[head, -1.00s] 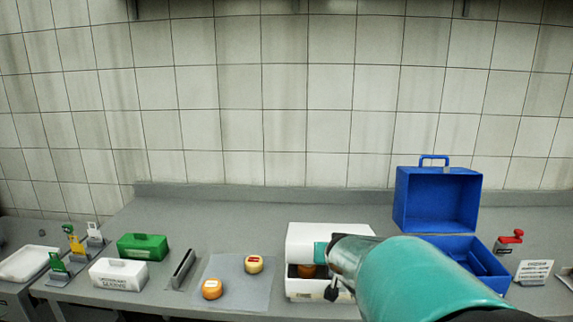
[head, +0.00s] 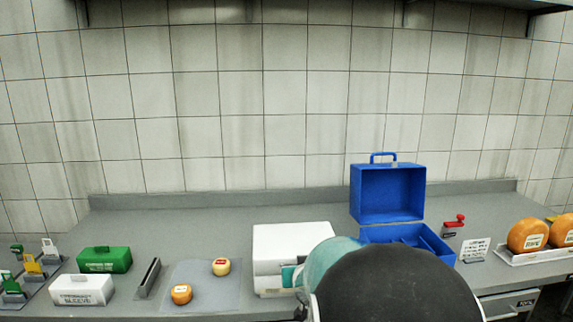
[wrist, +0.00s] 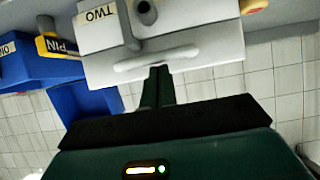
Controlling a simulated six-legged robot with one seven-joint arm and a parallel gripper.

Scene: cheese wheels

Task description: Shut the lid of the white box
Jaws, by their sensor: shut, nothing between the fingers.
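The white box (head: 268,283) stands on the counter right of the two small cheeses in the head view. Its lid (head: 290,240) lies low over the body, and no inside shows; I cannot tell whether it is fully down. In the wrist view the white box (wrist: 105,68) shows close up with a "TWO" label, a pale handle bar and a grey knob. My gripper (wrist: 160,72) is shut and empty, its fingertips at the box's edge near the bar; contact is unclear. In the head view my arm hides the box's right front.
An open blue box (head: 388,195) stands just right of the white box. Two cheeses (head: 181,294) lie on a mat to the left, with a green box (head: 104,260) and a white sleeve box (head: 82,290) beyond. Large orange cheeses (head: 528,235) sit far right.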

